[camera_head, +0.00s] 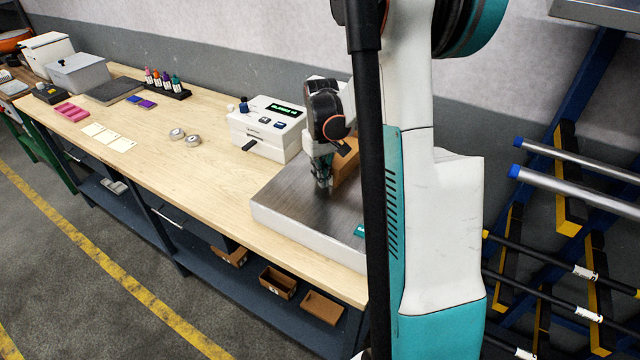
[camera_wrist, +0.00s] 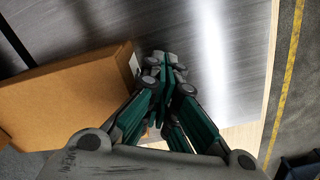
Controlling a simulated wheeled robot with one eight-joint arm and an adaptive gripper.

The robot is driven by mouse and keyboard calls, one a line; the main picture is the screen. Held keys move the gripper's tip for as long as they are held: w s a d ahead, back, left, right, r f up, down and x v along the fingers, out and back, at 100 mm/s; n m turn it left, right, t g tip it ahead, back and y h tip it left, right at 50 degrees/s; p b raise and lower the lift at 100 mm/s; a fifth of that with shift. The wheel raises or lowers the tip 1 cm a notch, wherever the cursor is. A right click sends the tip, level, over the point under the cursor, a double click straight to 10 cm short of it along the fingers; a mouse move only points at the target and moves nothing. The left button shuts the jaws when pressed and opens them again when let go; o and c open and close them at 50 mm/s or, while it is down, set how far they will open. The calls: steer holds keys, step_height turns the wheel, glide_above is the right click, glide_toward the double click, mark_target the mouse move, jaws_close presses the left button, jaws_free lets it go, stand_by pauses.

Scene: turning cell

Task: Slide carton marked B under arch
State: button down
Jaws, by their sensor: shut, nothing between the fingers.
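A brown carton (camera_head: 346,165) stands on the grey metal plate, partly hidden behind my gripper and arm. In the wrist view the carton (camera_wrist: 65,105) fills the left side, with a bit of white label at its right edge; no letter B is readable. My gripper (camera_head: 323,183) is low over the plate, at the carton's left side in the head view. In the wrist view the fingertips (camera_wrist: 166,64) are together and empty, just right of the carton's edge; I cannot tell whether they touch it. I cannot make out an arch; my arm hides part of the plate.
The metal plate (camera_head: 285,215) is bare left of my gripper. A white device with a display (camera_head: 266,127) stands behind it. The wooden bench (camera_head: 190,165) carries round tins (camera_head: 185,137) and bottles (camera_head: 163,80). A rack with bars (camera_head: 570,160) is at right.

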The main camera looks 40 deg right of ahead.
stand_by(0.3)
steer(key=shift+w+d, duration=0.25)
steer(key=shift+d, duration=0.45)
steer(key=shift+w+d, duration=0.25)
steer(key=shift+d, duration=0.55)
steer(key=shift+w+d, duration=0.2)
steer(key=shift+d, duration=0.3)
steer(key=shift+w+d, duration=0.2)
steer(key=shift+d, duration=0.5)
